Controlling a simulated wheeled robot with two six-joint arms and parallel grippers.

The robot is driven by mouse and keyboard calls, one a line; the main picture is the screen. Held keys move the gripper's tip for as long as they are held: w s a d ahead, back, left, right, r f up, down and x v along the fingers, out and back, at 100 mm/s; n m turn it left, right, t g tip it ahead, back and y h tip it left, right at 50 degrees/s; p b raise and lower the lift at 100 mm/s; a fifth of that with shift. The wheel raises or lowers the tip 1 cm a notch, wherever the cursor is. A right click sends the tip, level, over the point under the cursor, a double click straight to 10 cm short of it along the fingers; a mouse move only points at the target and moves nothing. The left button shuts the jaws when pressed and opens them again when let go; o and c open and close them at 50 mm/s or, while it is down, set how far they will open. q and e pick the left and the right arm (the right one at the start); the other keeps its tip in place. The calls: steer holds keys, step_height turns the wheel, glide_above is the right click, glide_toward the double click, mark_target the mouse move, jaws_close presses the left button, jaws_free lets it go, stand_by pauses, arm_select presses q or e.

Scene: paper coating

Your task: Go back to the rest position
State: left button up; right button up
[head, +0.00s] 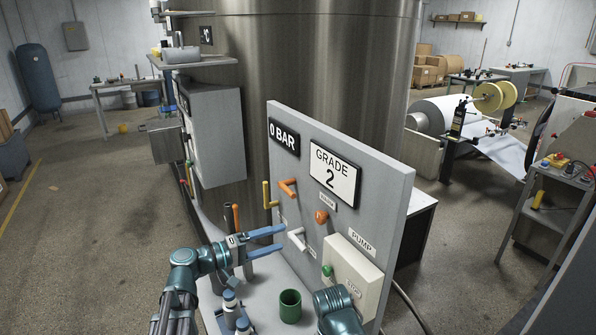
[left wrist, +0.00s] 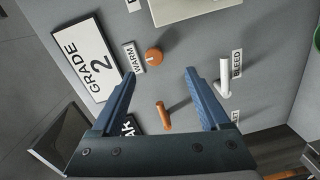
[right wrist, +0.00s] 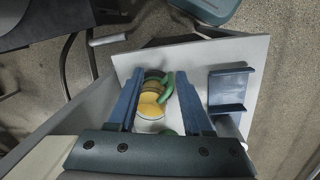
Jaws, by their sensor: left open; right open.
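My left gripper (head: 283,238) is open and empty in front of the grey panel (head: 395,200), its blue fingers pointing right, close to the white lever (head: 297,239). In the left wrist view its open fingers (left wrist: 160,72) face the panel, with the orange lever (left wrist: 164,116) lying between them and the white lever (left wrist: 224,78) beside the right finger. My right arm shows at the bottom of the head view, its fingers hidden there. In the right wrist view my right gripper (right wrist: 160,73) is open, above a round amber-and-green item (right wrist: 152,98); contact cannot be told.
The panel carries a "0 BAR" sign (head: 284,137), a "GRADE 2" sign (head: 334,175), an orange knob (head: 321,216) and a pump box (head: 352,268). A green cup (head: 290,306) and small bottles (head: 231,308) stand on the bench below. Open floor (head: 90,230) lies left.

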arm_select(q)
steer(key=s+d+f+m+g+y, duration=0.3)
steer(key=s+d+f+g, duration=0.25)
steer(key=d+f, duration=0.3)
steer(key=s+d+f+m+g+y, duration=0.1)
steer(key=s+f+m+g+y, duration=0.3)
steer(key=s+f+y, duration=0.45)
steer(key=s+a+f+m+y, duration=0.1)
steer(key=s+a+f+y, duration=0.3)
steer(key=s, duration=0.2)
steer(key=shift+a+y, duration=0.35)
steer(key=shift+a, duration=0.05)
steer(key=shift+c, duration=0.3)
